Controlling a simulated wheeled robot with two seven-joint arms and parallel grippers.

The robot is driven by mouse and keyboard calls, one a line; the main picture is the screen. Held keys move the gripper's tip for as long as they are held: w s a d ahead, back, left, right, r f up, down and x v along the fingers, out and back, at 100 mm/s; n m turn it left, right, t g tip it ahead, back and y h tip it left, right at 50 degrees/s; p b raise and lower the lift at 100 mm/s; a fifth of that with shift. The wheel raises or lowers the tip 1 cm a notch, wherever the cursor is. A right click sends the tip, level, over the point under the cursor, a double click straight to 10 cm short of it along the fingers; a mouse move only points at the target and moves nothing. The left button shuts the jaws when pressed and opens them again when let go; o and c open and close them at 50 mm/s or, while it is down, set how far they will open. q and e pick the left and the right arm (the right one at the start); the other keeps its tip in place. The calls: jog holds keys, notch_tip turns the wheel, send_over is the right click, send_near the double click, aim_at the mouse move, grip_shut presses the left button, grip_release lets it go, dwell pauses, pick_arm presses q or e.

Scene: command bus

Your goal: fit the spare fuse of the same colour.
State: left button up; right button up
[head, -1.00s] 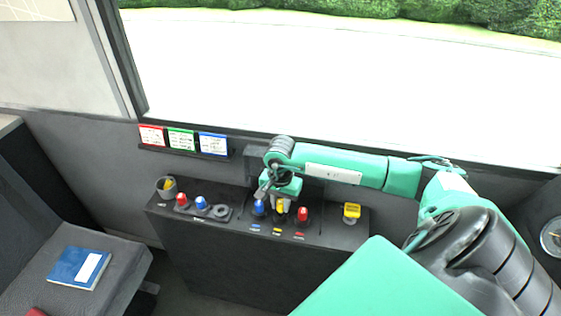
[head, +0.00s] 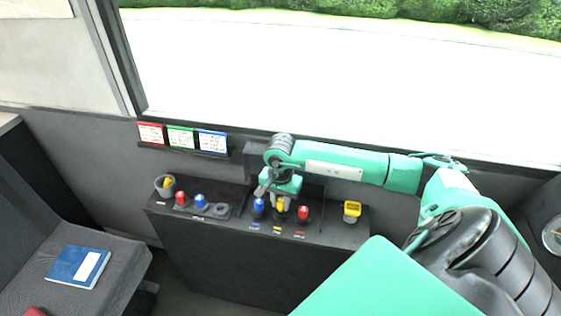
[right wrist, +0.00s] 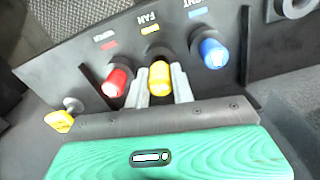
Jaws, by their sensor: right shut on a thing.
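My right gripper (head: 281,207) is over the middle place of the fuse row and shut on a yellow fuse (right wrist: 159,77). In the right wrist view the fuse stands between the fingers, in line with the yellow mark and the FAN label. I cannot tell how deep its foot sits, as the fingers hide it. A blue fuse (head: 258,207) and a red fuse (head: 303,213) stand on either side. The spare rack (head: 233,213) holds a red spare (head: 181,198) and a blue spare (head: 201,201); its third place (head: 220,209) looks empty. My left gripper is out of view.
A grey cup (head: 165,188) with something yellow in it stands at the console's left end. A yellow part (head: 352,210) stands at the right end. Three cards (head: 181,138) hang below the window. A blue book (head: 78,266) lies on the seat.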

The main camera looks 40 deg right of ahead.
jog(key=shift+f+b, duration=1.15)
jog(key=shift+f, duration=0.15)
dwell(0.8)
jog(key=o, duration=1)
jog(key=shift+o, duration=0.2)
jog(key=shift+r, duration=0.1)
notch_tip(320, 180, up, 14)
jog(key=shift+f, duration=0.2)
